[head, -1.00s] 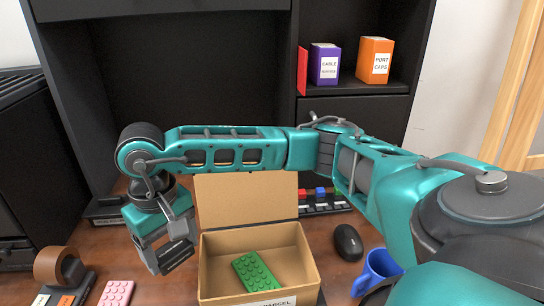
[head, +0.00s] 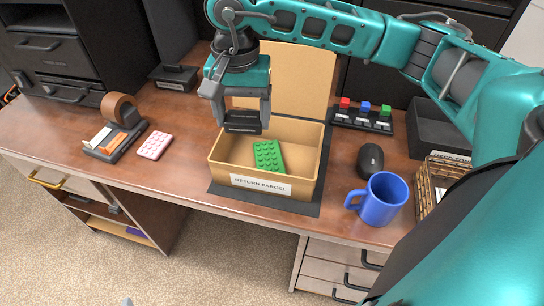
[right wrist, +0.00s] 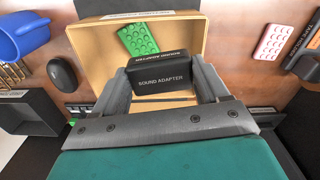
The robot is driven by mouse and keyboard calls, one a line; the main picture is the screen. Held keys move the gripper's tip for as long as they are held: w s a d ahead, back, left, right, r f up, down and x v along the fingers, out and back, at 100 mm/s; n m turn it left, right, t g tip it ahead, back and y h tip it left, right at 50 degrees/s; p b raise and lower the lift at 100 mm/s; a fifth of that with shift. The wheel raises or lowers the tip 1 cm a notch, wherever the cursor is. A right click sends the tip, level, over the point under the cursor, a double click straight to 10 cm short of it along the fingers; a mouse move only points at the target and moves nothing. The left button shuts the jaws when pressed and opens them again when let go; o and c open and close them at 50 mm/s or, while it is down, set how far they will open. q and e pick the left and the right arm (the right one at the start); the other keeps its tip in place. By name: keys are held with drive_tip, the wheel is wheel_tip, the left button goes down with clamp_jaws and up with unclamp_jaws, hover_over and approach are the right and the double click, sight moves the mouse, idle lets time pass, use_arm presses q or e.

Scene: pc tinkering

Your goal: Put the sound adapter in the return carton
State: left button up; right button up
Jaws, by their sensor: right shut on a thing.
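The sound adapter (head: 243,121) is a small black box. It is gripped between the fingers of my right gripper (head: 242,108), above the left back part of the return carton. Its label reads SOUND ADAPTER in the right wrist view (right wrist: 163,81). The return carton (head: 260,184) is an open brown box labelled RETURN PARCEL, with its lid raised at the back. A green brick-like block (head: 268,156) lies inside it, and the carton floor beside it is bare. My left gripper does not show.
A blue mug (head: 382,199) and a black mouse (head: 370,160) stand right of the carton. A pink block (head: 154,145) and a tape dispenser (head: 117,129) lie to the left.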

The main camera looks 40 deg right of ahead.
sight(253, 111)
drive_tip(key=r+m, duration=0.1)
drive_tip(key=m, duration=0.3)
drive_tip(key=d+r+m, duration=0.1)
drive_tip(key=m, duration=0.3)
drive_tip(key=d+r+m, duration=0.1)
drive_tip(key=m, duration=0.3)
drive_tip(key=shift+w+d+r+p, duration=0.2)
drive_tip(key=shift+w+r+p, duration=0.1)
drive_tip(key=shift+r, duration=0.1)
drive_tip(key=d+r+m, duration=0.3)
drive_tip(key=r+m, duration=0.1)
drive_tip(key=m, duration=1.2)
drive_tip(key=shift+m, duration=0.3)
drive_tip(key=f+b, duration=0.1)
drive_tip(key=f, duration=0.8)
drive_tip(key=f+b, duration=0.1)
drive_tip(key=f, duration=0.8)
drive_tip(key=shift+s+d+f, duration=0.1)
drive_tip(key=shift+s+f, duration=0.1)
drive_tip(key=shift+f, duration=0.5)
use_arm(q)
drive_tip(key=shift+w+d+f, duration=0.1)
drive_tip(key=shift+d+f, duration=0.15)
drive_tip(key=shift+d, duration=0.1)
